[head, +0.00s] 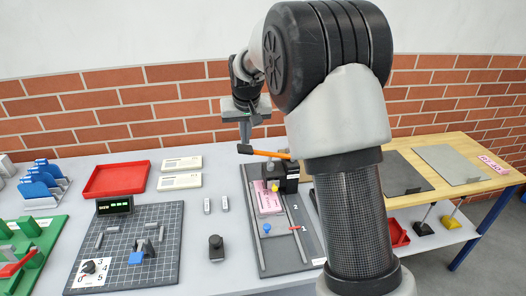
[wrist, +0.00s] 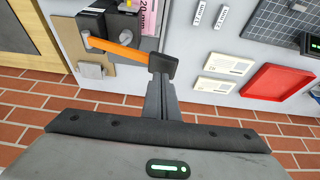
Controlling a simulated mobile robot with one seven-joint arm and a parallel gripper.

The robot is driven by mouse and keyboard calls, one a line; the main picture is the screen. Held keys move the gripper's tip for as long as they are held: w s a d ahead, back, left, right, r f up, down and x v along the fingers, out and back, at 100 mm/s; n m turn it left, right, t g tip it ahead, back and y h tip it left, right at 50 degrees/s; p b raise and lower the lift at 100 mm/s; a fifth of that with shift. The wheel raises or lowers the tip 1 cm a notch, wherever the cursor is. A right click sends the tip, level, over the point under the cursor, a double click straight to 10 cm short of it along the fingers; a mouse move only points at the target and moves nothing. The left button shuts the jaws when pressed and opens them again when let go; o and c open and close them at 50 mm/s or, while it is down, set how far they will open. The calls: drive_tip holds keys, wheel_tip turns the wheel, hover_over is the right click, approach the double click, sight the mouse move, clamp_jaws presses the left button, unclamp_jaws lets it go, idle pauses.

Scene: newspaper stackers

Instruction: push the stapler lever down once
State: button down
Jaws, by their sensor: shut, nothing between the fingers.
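The stapler (head: 285,179) is a black block on a dark grey board. Its orange lever (head: 267,153) sticks out to the left above it and ends in a black grip (head: 244,149). In the wrist view the orange lever (wrist: 115,48) and black grip (wrist: 164,63) lie just beyond my fingers. My gripper (head: 245,139) is shut and empty, pointing down at the black grip. In the wrist view its fingertips (wrist: 160,82) appear close against the grip; I cannot tell whether they touch. Pink paper (head: 267,199) lies beside the stapler body.
The dark board (head: 304,256) carries rails and a blue knob (head: 266,228). A black knob (head: 216,247) stands left of it. A red tray (head: 116,179), pale packs (head: 180,181) and a gridded board (head: 163,215) are further left. A brick wall (head: 200,100) is behind.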

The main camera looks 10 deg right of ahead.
sight(247, 149)
drive_tip(key=shift+f, duration=0.25)
drive_tip(key=shift+d+f+b, duration=0.1)
drive_tip(key=shift+f+b, duration=1.45)
drive_tip(key=shift+f, duration=0.55)
drive_tip(key=shift+r+p, duration=3.5)
drive_tip(key=shift+r, duration=1.6)
